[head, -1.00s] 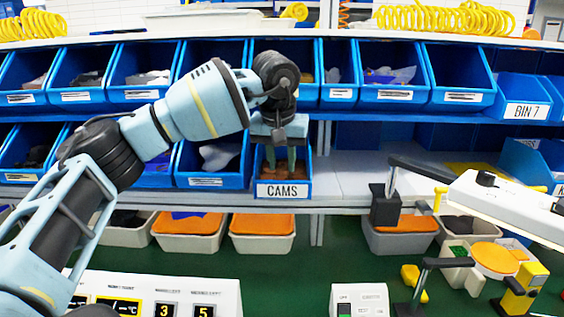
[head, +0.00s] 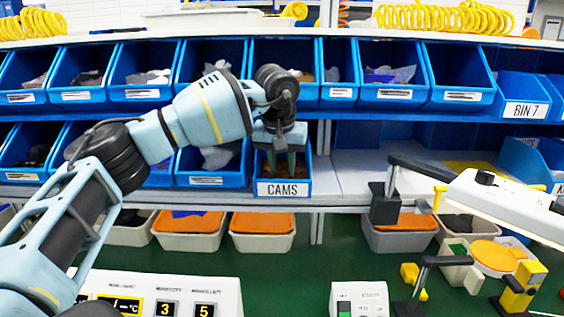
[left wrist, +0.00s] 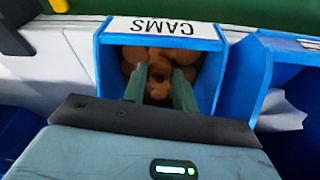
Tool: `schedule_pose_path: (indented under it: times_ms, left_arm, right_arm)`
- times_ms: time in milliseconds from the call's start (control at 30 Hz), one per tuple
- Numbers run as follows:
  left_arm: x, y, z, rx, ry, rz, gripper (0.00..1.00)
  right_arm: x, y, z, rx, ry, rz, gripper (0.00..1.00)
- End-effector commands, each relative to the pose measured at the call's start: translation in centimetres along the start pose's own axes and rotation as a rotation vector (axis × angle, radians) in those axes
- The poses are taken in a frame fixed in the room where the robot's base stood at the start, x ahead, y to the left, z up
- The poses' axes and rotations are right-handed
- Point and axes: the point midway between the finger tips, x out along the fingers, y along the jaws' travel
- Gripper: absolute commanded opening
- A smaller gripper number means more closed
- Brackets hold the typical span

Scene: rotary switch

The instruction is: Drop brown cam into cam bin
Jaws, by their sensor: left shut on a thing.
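The blue cam bin (head: 310,183), labelled CAMS, stands on the lower shelf. In the left wrist view the cam bin (left wrist: 101,70) lies straight beyond my fingers, with several brown cams inside. My left gripper (head: 281,168) points down at the mouth of the bin, between its side walls. In the left wrist view my left gripper (left wrist: 159,92) is shut on a brown cam (left wrist: 158,72), which shows a dark hole. Its outline blends with the cams behind it. In the head view the held cam is hidden. My right gripper is not in view.
A blue bin (head: 207,182) stands close on the left of the cam bin. The shelf to its right (head: 350,178) is bare. More blue bins (head: 288,99) hang on the row above, behind and over my wrist.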

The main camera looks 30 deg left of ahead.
Motion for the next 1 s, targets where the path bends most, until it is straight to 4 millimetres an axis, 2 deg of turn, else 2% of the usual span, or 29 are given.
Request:
schedule_pose_path:
  times_ms: [167, 200, 367, 633, 767, 867, 1000]
  left_arm:
    - [0.2, 0.0, 0.1, 0.000, 0.001, 0.001, 0.07]
    - [0.2, 0.0, 0.1, 0.000, 0.001, 0.000, 0.29]
    - [0.2, 0.0, 0.1, 0.000, 0.001, 0.000, 0.50]
    - [0.2, 0.0, 0.1, 0.000, 0.001, 0.000, 0.50]
    - [-0.4, 0.0, -0.2, -0.001, 0.002, 0.001, 0.50]
    - [-1.7, 0.0, -0.3, 0.000, 0.004, 0.001, 0.50]
    - [-4.4, 0.1, -0.3, 0.000, 0.003, 0.002, 0.50]
  right_arm:
    - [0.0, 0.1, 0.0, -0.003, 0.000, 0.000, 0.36]
    - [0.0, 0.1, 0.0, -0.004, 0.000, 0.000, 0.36]
    - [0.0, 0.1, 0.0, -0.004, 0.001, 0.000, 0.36]
    - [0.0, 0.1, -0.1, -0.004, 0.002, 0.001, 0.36]
    - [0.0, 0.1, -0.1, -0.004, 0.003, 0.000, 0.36]
    - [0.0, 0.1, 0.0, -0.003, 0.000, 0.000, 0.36]
    - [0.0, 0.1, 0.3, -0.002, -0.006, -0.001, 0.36]
